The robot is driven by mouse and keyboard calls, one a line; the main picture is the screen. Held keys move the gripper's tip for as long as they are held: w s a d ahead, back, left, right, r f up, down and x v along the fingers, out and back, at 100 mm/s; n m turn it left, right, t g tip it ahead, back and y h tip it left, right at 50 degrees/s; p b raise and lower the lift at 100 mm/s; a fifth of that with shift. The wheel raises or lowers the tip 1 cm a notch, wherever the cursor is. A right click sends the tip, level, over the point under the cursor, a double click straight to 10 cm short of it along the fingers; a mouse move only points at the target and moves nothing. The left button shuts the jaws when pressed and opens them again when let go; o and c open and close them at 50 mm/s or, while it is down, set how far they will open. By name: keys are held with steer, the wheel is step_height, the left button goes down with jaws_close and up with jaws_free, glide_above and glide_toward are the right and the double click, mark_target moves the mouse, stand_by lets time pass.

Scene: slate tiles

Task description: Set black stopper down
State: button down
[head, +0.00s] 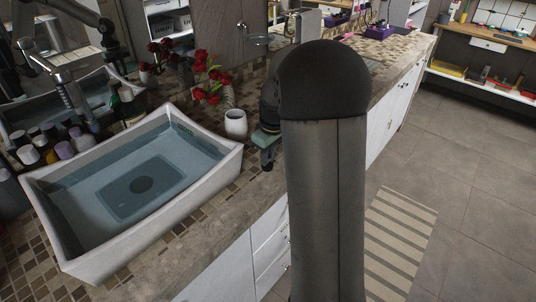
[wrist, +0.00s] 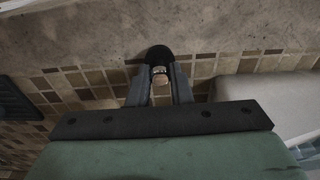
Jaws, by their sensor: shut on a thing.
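In the wrist view my gripper (wrist: 160,88) is shut on the black stopper (wrist: 159,54). The stopper's dark rounded end shows beyond the fingertips, with a paler, shiny part between the fingers. Tiled and stone countertop lies behind it; I cannot tell whether the stopper touches it. In the head view my gripper (head: 267,160) is by the counter's front edge, right of the basin and the white cup.
A white basin (head: 216,172) holding water fills the left of the counter (head: 182,240). A white cup (head: 236,124), red flowers (head: 207,80) and several bottles (head: 50,142) stand around it. The counter's front strip looks bare. A striped mat (head: 400,232) lies on the floor.

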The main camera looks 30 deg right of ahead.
mark_target(272, 168)
steer(key=shift+f, duration=0.2)
steer(key=c, duration=1.3)
jaws_free()
steer(key=shift+r, duration=0.1)
step_height(272, 168, up, 12)
steer(key=s, duration=0.1)
steer(key=s+a+f+m, duration=0.1)
steer(key=s+a+f, duration=0.2)
steer(key=s+a, duration=0.2)
steer(key=s+a+f+m, duration=0.1)
steer(key=s+a+f, duration=0.2)
steer(key=s, duration=0.9)
steer(key=s+a+f+m, duration=0.2)
steer(key=s+a+f, duration=0.1)
steer(key=s+a, duration=0.5)
steer(key=shift+s+a+f+g, duration=0.15)
steer(key=shift+f+g, duration=0.1)
steer(key=shift+g, duration=0.15)
